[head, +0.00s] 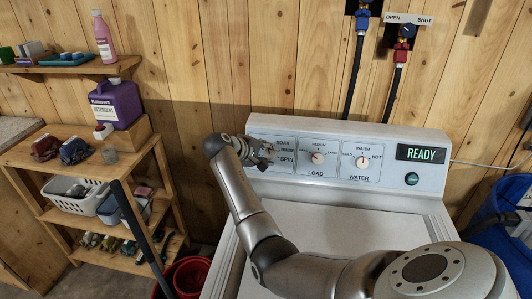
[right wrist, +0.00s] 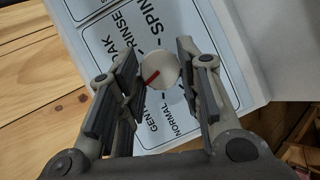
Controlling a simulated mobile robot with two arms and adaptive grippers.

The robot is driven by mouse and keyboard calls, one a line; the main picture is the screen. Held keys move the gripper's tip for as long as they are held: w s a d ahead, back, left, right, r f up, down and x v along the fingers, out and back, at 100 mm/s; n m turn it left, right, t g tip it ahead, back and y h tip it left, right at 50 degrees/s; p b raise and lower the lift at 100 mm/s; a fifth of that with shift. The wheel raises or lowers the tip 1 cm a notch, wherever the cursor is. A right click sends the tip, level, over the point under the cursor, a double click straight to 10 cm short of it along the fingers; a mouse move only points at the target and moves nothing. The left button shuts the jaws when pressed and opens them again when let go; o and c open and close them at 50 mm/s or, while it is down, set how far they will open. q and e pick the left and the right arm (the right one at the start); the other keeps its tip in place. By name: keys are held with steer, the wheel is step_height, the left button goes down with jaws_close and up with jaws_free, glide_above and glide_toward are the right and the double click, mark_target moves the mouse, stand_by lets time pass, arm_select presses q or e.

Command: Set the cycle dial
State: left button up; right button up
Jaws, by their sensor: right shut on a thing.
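The washing machine's control panel (head: 418,180) stands at the back of the machine's top. The cycle dial (right wrist: 161,70) is a round white knob with a red mark, seen in the right wrist view on a white plate lettered SOAK, RINSE, SPIN, NORMAL. The red mark lies off the knob's centre, toward the picture's lower left. My right gripper (right wrist: 157,73) is shut on this dial, one finger on either side of it. In the head view my right gripper (head: 262,152) reaches the panel's left end and hides the dial. My left gripper is not in view.
A wooden shelf rack (head: 150,150) is at left. A blue bin (head: 490,215) is at right.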

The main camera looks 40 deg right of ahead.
steer(key=m+y+p, duration=0.2)
steer(key=m, duration=0.1)
steer(key=shift+s+r+m, duration=0.1)
steer(key=shift+r+m, duration=0.05)
steer(key=shift+m, duration=0.25)
steer(key=shift+d+m+t+y+p, duration=0.15)
steer(key=shift+m+t+y+p, duration=0.35)
steer(key=shift+m+y+p, duration=0.5)
steer(key=shift+m, duration=0.3)
steer(key=o, duration=1)
